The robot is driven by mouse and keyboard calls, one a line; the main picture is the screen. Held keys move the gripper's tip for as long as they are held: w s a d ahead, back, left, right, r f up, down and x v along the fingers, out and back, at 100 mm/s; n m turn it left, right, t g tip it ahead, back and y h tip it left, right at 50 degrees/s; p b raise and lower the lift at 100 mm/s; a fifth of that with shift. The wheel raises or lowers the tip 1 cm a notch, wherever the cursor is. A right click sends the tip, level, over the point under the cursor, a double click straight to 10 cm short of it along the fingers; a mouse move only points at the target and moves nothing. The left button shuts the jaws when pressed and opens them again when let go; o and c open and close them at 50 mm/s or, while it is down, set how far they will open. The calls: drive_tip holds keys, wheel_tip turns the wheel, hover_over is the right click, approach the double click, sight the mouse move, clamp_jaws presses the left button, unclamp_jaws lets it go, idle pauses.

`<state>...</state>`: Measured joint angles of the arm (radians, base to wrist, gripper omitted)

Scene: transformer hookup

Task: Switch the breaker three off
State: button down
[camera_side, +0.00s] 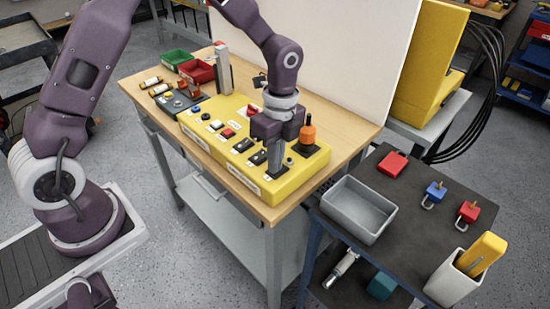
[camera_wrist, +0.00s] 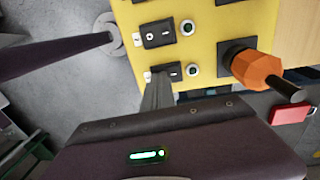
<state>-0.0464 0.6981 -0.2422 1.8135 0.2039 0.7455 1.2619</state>
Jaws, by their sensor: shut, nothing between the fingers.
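The yellow control panel (camera_side: 300,172) lies on the wooden bench. My gripper (camera_side: 274,172) is shut and empty, pointing down at the end breaker. In the wrist view my fingertips (camera_wrist: 160,74) are at the end breaker (camera_wrist: 172,70) and partly cover it; contact cannot be told. The neighbouring breaker (camera_wrist: 155,33) shows O and line marks. Round green indicators (camera_wrist: 192,70) sit beside both.
An orange-handled knob (camera_side: 307,133) stands up from the panel close to my gripper, also in the wrist view (camera_wrist: 257,69). Red (camera_side: 197,70) and green (camera_side: 176,58) bins stand at the bench's back left. A grey tray (camera_side: 357,209) is on the dark cart at right.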

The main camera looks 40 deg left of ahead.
drive_tip(key=shift+s+f+g, duration=0.3)
drive_tip(key=shift+s+f, duration=0.2)
drive_tip(key=shift+f, duration=0.05)
drive_tip(key=shift+w+a+r, duration=0.15)
drive_tip(key=shift+w, duration=0.6)
drive_tip(key=shift+w+r, duration=0.15)
drive_tip(key=shift+r, duration=0.3)
wheel_tip(320, 180, up, 14)
drive_tip(key=shift+w, duration=0.1)
